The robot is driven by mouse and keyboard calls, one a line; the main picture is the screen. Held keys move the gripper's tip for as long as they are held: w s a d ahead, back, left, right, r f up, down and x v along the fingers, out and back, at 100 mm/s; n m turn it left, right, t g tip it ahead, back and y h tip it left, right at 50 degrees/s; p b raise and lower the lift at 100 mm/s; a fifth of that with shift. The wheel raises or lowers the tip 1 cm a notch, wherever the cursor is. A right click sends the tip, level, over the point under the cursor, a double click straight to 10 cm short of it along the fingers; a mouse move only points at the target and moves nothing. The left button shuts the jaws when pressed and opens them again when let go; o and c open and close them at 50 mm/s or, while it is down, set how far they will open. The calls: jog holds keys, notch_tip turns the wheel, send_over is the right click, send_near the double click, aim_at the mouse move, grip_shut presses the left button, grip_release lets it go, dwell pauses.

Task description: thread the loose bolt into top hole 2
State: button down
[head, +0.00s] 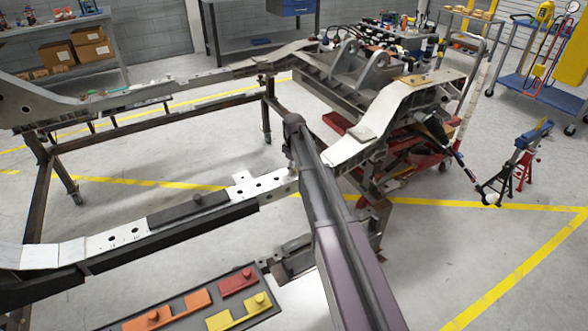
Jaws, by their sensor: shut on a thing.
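The near chassis rail (100,243) runs from the lower left toward the middle. Its light top face has round holes: two left of a dark plate (180,211) and more to its right, such as one hole (258,185). I cannot tell which is top hole 2. A small dark round head (197,198) stands on the dark plate; I cannot tell if it is a bolt. My arm crosses the middle of the view and hides part of the rail's right end. My gripper is not visible, and no loose bolt can be made out.
A dark tray (170,305) with orange, red and yellow pieces bearing knobs lies at the bottom. A red lift (400,175) stands beneath the chassis front. A red stand (528,165) and blue cart (535,90) are at right. Floor at lower right is clear.

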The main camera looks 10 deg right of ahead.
jog(key=shift+w, duration=0.1)
jog(key=shift+c, duration=1.4)
grip_release()
jog(key=shift+f, duration=0.1)
notch_tip(320, 180, up, 9)
jog(key=p, duration=0.9)
